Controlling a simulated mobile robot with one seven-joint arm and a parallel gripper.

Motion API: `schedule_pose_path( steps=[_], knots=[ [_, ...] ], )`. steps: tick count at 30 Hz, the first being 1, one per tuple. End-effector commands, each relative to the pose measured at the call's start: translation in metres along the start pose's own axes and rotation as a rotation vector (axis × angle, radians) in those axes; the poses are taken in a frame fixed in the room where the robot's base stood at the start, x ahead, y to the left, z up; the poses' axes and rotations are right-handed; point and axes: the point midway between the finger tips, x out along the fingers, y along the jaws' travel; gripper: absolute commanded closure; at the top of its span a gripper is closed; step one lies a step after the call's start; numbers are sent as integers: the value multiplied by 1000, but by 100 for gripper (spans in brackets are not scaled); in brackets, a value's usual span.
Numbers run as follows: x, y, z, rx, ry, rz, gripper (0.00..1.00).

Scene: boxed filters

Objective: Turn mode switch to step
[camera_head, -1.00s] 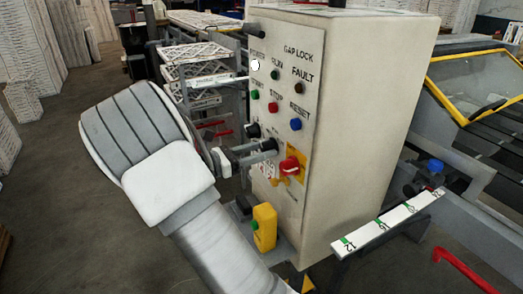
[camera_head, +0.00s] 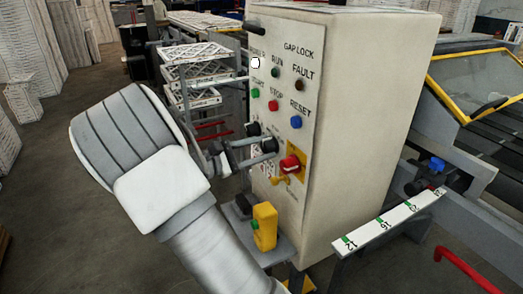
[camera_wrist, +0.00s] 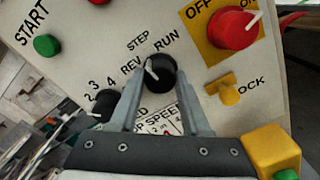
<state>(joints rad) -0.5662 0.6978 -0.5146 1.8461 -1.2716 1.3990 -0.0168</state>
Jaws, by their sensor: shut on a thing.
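The mode switch is a round black knob (camera_wrist: 160,73) with a white pointer line, marked REV, STEP and RUN on the panel; it also shows in the head view (camera_head: 269,146). In the wrist view its pointer leans up and left, roughly between REV and STEP. My gripper (camera_wrist: 160,82) has one finger on either side of the knob and is shut on it. It is also seen from the side in the head view (camera_head: 262,150), against the panel. The finger contact on the knob's far side is partly hidden.
A red rotary switch (camera_wrist: 233,28) on a yellow plate and a yellow lock tab (camera_wrist: 229,94) are to the right. Another black knob (camera_wrist: 96,107) is at left. A green START button (camera_wrist: 47,45) is farther left. A yellow box (camera_head: 264,227) stands below the panel.

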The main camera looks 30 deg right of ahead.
Motion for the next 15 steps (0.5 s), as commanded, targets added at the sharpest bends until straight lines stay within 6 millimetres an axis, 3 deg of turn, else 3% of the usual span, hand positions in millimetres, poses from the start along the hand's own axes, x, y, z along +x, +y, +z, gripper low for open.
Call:
schedule_pose_path(
  steps=[15],
  knots=[
    [0, 0, 0, 93, 1, -1, 100]
  ],
)
